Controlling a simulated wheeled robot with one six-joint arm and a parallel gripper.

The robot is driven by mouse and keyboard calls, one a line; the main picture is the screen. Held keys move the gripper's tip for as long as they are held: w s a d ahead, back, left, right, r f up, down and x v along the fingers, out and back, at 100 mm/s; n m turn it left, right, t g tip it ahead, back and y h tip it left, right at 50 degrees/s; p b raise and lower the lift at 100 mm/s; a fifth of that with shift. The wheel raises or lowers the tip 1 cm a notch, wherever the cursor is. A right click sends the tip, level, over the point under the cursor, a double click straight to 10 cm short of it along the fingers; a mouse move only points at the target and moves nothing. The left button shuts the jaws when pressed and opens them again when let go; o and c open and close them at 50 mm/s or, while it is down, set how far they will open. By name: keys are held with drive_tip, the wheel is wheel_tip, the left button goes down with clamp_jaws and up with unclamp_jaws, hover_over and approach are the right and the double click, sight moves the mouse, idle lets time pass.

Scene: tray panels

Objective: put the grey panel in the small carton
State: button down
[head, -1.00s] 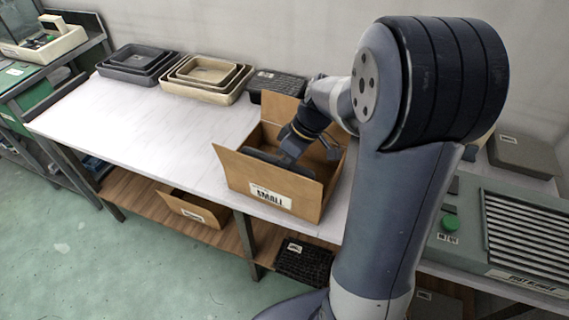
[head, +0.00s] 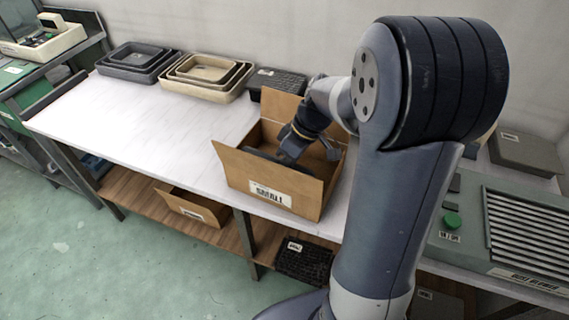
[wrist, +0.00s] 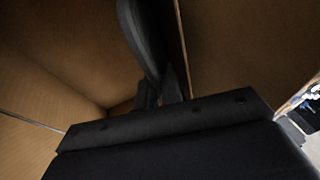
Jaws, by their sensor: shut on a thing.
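The small carton (head: 235,172), an open brown box with a label reading SMALL, stands on the white bench with its flaps spread. My gripper (head: 287,155) reaches down inside it, shut on the dark grey panel (head: 262,154). Only a thin strip of the panel shows above the front wall in the head view; the rest is hidden. I cannot tell whether the panel touches the carton's floor.
Nested dark grey trays (head: 138,62) and beige trays (head: 205,78) stand at the back of the bench, with a black crate (head: 277,82) beside them. The bench's left part (head: 130,120) is clear. Another carton (head: 192,208) sits on the lower shelf. A slatted grey machine (head: 520,232) stands at the right.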

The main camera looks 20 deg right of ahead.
drive_tip(key=c, duration=1.5)
unclamp_jaws()
drive_tip(key=shift+r, duration=0.1)
drive_tip(key=v, duration=1)
drive_tip(key=shift+d+r, duration=0.15)
drive_tip(key=shift+r, duration=0.15)
drive_tip(key=x, duration=1)
drive_tip(key=shift+f, duration=0.35)
drive_tip(key=shift+r, duration=0.15)
